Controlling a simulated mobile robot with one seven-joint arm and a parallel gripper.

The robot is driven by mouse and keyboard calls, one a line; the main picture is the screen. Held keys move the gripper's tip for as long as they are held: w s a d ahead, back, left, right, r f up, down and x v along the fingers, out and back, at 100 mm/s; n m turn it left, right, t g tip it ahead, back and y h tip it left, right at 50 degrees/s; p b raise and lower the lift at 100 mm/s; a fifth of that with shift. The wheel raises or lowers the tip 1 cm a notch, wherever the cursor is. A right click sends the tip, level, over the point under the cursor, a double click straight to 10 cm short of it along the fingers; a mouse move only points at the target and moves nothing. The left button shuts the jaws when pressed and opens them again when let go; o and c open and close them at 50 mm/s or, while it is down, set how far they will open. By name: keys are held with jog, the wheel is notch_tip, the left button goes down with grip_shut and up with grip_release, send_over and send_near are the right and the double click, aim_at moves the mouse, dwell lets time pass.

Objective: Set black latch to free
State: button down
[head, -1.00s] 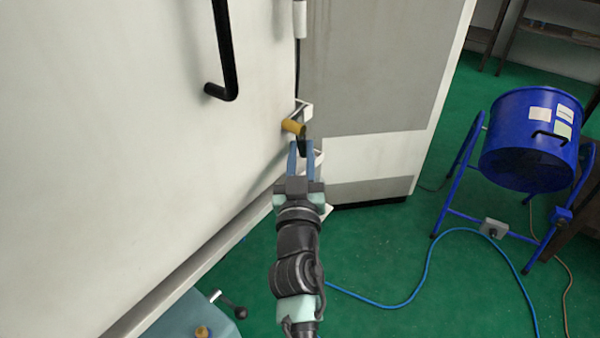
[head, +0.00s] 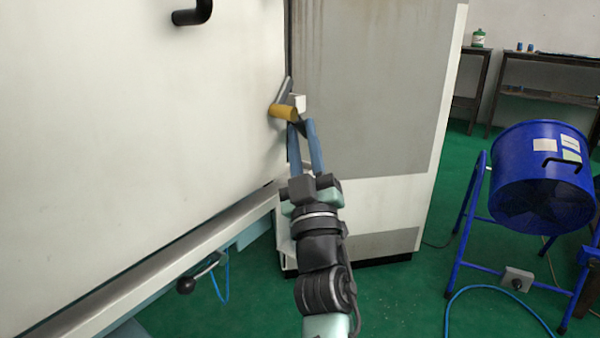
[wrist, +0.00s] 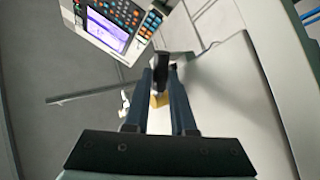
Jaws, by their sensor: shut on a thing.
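The black latch (head: 302,128) is a small dark piece at the edge of the white door, just below a yellow cylinder (head: 285,112). Most of it is hidden by my fingers in the head view. My gripper (head: 302,124) is shut on the black latch, one blue finger on each side. In the wrist view the latch (wrist: 161,66) shows as a dark bar at the tips of my gripper (wrist: 162,76), with the yellow cylinder (wrist: 160,99) seen between the fingers. I cannot tell which setting the latch is in.
The white door (head: 130,130) fills the left, with a black handle (head: 194,12). A grey and white cabinet (head: 375,90) stands right behind the latch. A blue drum on a stand (head: 540,180) is at the right. A control panel (wrist: 112,25) shows in the wrist view.

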jog(key=shift+w+d+n+t+y+b, duration=0.15)
jog(key=shift+n+t+y+b, duration=0.1)
jog(key=shift+n+y+b, duration=0.65)
jog(key=shift+w+d+n+t+y+b, duration=0.1)
jog(key=shift+n+t+y+b, duration=0.15)
jog(key=shift+n+y+b, duration=0.6)
jog(key=shift+w+r+n+y+b, duration=0.15)
jog(key=shift+n+y+b, duration=0.35)
jog(key=shift+b, duration=0.3)
jog(key=shift+r+y, duration=0.1)
jog(key=shift+y, duration=0.15)
jog(key=c, duration=1)
grip_release()
jog(key=shift+p+v, duration=2.3)
jog(key=shift+v, duration=4.2)
jog(key=shift+r, duration=0.1)
jog(key=shift+c, duration=0.4)
